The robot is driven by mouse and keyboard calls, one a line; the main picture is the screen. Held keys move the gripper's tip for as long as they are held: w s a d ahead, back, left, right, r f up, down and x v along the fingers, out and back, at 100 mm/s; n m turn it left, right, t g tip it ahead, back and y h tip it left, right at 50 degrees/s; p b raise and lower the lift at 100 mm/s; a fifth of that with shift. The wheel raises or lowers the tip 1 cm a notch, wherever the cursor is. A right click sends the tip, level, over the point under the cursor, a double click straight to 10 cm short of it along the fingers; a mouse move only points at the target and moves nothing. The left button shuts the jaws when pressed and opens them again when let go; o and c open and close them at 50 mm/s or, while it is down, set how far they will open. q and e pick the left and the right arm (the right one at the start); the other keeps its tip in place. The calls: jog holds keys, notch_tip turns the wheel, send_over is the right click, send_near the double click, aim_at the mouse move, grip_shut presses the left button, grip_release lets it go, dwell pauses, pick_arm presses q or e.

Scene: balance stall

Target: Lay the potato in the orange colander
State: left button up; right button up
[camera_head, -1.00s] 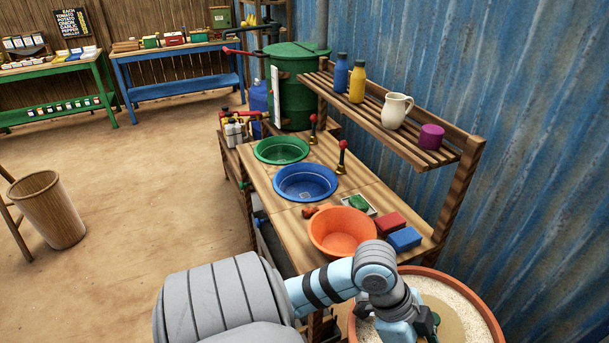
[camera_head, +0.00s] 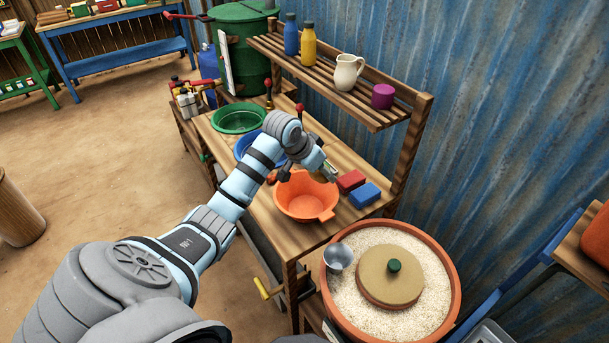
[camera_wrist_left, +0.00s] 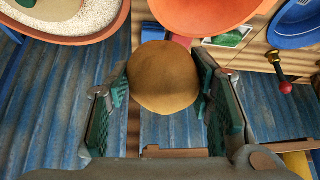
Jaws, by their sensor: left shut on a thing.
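The potato (camera_wrist_left: 163,77) is a round brown lump held between the two green-padded fingers of my left gripper (camera_wrist_left: 163,92) in the left wrist view. In the head view my left gripper (camera_head: 325,172) is above the back right part of the orange colander (camera_head: 305,207), and the potato is hard to make out there. The orange colander also shows at the top of the left wrist view (camera_wrist_left: 205,14). Its visible inside looks empty. My right gripper is not in view.
A red block (camera_head: 351,180) and a blue block (camera_head: 365,195) lie right of the colander. A blue basin (camera_head: 241,148) and a green basin (camera_head: 238,118) stand behind it. A slatted shelf (camera_head: 320,85) overhangs the back. A terracotta tub (camera_head: 452,290) of pale grains stands in front.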

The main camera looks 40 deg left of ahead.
pick_arm(q)
jog(key=w+a+r+n+y, duration=0.1)
jog(key=w+a+r+n, duration=0.1)
jog(key=a, duration=0.3)
notch_tip(320, 180, down, 10)
jog(key=b, duration=0.3)
jog(key=shift+w, duration=0.25)
jog(key=shift+r, duration=0.15)
jog(key=shift+w+a, duration=0.1)
jog(key=shift+w, duration=0.3)
notch_tip(320, 180, down, 8)
jog(key=b, duration=0.4)
jog(key=shift+r+b, duration=0.2)
jog(key=shift+b, duration=0.2)
